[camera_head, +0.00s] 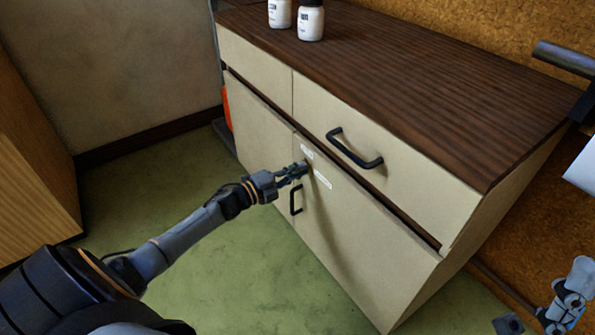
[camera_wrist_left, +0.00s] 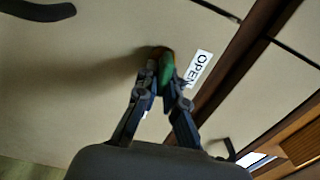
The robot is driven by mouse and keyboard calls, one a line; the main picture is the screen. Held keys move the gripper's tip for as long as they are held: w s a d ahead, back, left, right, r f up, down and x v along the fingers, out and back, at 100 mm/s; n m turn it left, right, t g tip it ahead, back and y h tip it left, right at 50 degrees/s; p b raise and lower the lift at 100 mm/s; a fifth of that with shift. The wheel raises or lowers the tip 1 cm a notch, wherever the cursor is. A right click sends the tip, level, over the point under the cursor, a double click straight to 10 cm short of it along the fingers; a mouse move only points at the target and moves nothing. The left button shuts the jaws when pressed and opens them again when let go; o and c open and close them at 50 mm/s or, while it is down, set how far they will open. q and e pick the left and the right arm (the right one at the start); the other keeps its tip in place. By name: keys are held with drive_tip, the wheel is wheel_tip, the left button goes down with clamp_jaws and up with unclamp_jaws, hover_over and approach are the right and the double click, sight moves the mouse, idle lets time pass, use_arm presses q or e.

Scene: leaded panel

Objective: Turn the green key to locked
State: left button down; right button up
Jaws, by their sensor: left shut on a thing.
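The green key (camera_wrist_left: 167,64) shows in the left wrist view, at the cabinet door, between the fingertips of my left gripper (camera_wrist_left: 164,82). In the head view my left gripper (camera_head: 303,167) reaches the upper corner of the door (camera_head: 350,225) and hides the key. It is shut on the key. A white label reading OPEN (camera_wrist_left: 197,68) is beside the key in the wrist view. In the head view two white labels, an upper one (camera_head: 307,152) and a lower one (camera_head: 322,180), flank the fingertips. The key's exact angle is hard to tell.
A black door handle (camera_head: 296,200) is just below the gripper, and a drawer handle (camera_head: 353,150) is above right. Two white bottles, one at the left (camera_head: 279,14) and one at the right (camera_head: 310,22), stand on the dark wooden top (camera_head: 410,70). My right gripper (camera_head: 562,305) is at the lower right edge.

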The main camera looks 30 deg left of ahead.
use_arm(q)
drive_tip(key=shift+f, duration=0.1)
idle(0.4)
drive_tip(key=c, duration=1.4)
unclamp_jaws()
drive_tip(key=shift+c, duration=0.2)
drive_tip(key=v, duration=1.2)
